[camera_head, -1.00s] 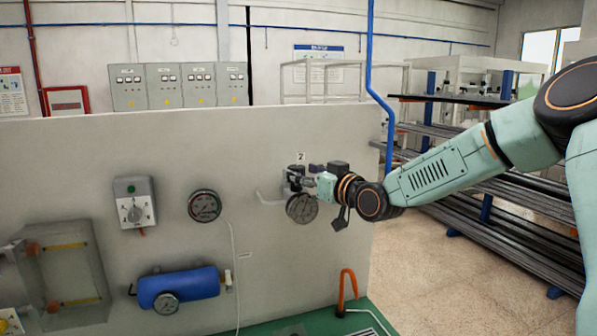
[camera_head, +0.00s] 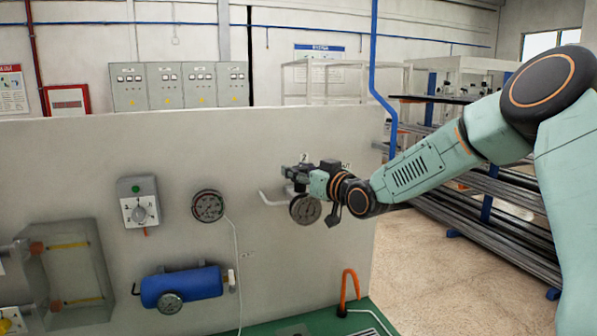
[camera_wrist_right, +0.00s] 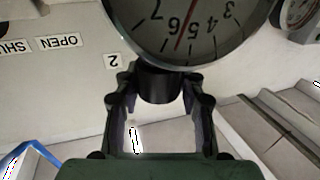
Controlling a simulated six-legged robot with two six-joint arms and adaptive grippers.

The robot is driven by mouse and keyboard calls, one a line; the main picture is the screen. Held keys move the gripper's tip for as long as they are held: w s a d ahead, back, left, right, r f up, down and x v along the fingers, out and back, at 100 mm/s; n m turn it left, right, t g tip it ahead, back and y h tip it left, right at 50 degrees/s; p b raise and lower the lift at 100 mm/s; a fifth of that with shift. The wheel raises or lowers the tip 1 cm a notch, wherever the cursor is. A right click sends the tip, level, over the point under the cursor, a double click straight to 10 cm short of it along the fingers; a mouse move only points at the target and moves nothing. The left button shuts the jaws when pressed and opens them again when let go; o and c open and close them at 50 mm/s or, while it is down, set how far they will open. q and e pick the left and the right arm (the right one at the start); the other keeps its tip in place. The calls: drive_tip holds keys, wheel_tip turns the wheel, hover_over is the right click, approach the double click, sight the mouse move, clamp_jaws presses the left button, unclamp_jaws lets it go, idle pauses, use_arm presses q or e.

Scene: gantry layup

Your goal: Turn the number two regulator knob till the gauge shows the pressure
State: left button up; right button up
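The number two regulator shows on the grey panel in the head view, with a round gauge (camera_head: 305,210) below it. My right gripper (camera_head: 291,172) is at this regulator and covers most of it. In the right wrist view, a dark round knob (camera_wrist_right: 160,85) sits between the two fingers of my right gripper (camera_wrist_right: 160,92), which appear to touch it on both sides. Above it is the gauge face (camera_wrist_right: 190,25), seen upside down and cut off, with a red needle near 5 to 6. A "2" label (camera_wrist_right: 113,60) is beside it. My left gripper is not in view.
Another gauge (camera_head: 208,206), a switch box (camera_head: 138,202) and a blue cylinder (camera_head: 181,288) are on the panel to the left. A pale bent pipe or handle (camera_head: 270,199) is close to my right gripper. Racks of long bars (camera_head: 500,205) stand at the right.

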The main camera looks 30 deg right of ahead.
drive_tip(key=shift+d+f, duration=0.1)
drive_tip(key=shift+f, duration=0.05)
drive_tip(key=shift+c, duration=2.5)
drive_tip(key=shift+f, duration=0.2)
drive_tip(key=o, duration=1.2)
drive_tip(key=shift+s+r, duration=0.15)
drive_tip(key=shift+r, duration=0.05)
